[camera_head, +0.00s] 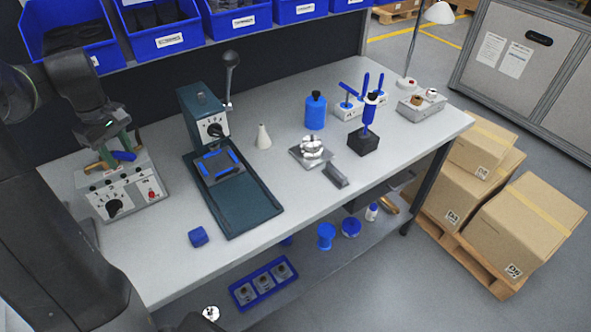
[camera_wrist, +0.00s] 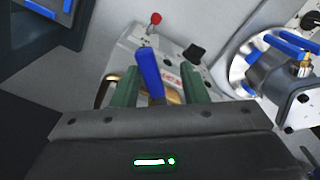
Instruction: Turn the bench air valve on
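The control box (camera_head: 125,185) stands at the left end of the bench, with a black knob and a red button on its sloped front. A blue lever (camera_head: 124,155) with brass-coloured parts (camera_head: 94,167) sits at its back. My gripper (camera_head: 116,148) is over the back of the box, pointing down. In the wrist view the blue lever (camera_wrist: 150,74) stands between my two green fingers (camera_wrist: 160,86), nearer the left one, with a gap on the right. The fingers are open. The lever's lower end and part of the brass are hidden by the gripper.
A dark green press (camera_head: 205,115) and its tray stand right of the box. A blue cube (camera_head: 198,236) lies near the front edge. Blue bins (camera_head: 160,25) hang above the bench. The wrist view shows a metal round fixture with blue handles (camera_wrist: 255,60) at right.

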